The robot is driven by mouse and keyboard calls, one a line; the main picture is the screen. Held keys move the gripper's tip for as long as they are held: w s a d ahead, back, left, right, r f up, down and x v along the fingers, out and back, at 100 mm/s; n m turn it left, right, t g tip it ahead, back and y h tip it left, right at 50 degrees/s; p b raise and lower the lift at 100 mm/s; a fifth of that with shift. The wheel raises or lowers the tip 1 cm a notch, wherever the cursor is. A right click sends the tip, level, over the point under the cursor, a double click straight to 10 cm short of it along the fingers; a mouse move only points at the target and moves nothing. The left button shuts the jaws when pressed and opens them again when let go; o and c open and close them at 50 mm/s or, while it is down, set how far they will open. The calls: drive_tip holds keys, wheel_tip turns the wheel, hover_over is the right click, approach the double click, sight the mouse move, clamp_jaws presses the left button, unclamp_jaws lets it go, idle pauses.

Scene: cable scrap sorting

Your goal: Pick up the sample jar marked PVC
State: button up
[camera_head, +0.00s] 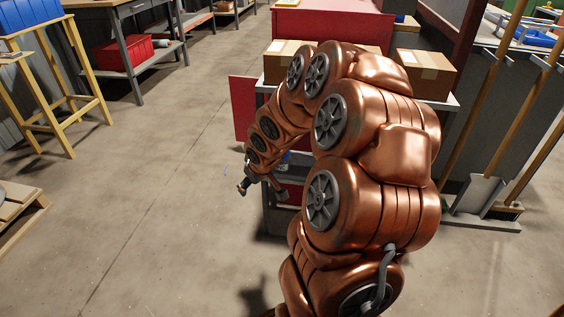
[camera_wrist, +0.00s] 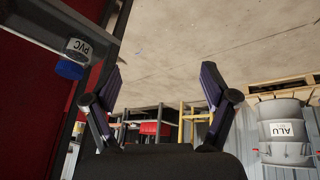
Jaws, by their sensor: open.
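The sample jar marked PVC (camera_wrist: 78,50) is at the upper left of the wrist view, which appears upside down. It has a white label and a blue lid (camera_wrist: 69,69), and stands at the edge of a grey shelf against a dark red interior. My gripper (camera_wrist: 163,78) is open and empty, with its fingers spread wide. The jar lies to the left of the left finger, outside the jaws and apart from them. In the head view my gripper (camera_head: 262,190) is low beside the cart, and my arm covers much of the shelf; I cannot clearly make out the jar there.
A cart carries cardboard boxes (camera_head: 425,73) on top, and its red door panel (camera_head: 243,108) sticks out left. A grey panel rack (camera_head: 480,180) stands right. A bucket marked ALU (camera_wrist: 283,135) shows in the wrist view.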

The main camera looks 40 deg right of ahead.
drive_tip(key=w+d+f+t, duration=0.3)
drive_tip(key=w+d+t, duration=0.15)
drive_tip(key=d, duration=0.75)
drive_tip(key=m+t+b, duration=0.1)
drive_tip(key=t, duration=0.3)
approach(282, 160)
drive_tip(key=w+d, duration=0.2)
drive_tip(key=w, duration=0.2)
drive_tip(key=shift+h, duration=0.3)
drive_tip(key=shift+w+r+b+x, duration=0.15)
drive_tip(key=shift+b+x, duration=0.5)
drive_tip(key=shift+x, duration=0.5)
drive_tip(key=shift+r+b+x, duration=0.2)
drive_tip(key=shift+b+x, duration=0.5)
drive_tip(key=shift+x, duration=0.5)
drive_tip(key=shift+w+r+b+x, duration=0.15)
drive_tip(key=shift+b+x, duration=0.5)
drive_tip(key=shift+x, duration=0.5)
drive_tip(key=shift+a, duration=0.1)
drive_tip(key=shift+s, duration=0.1)
drive_tip(key=c, duration=1.3)
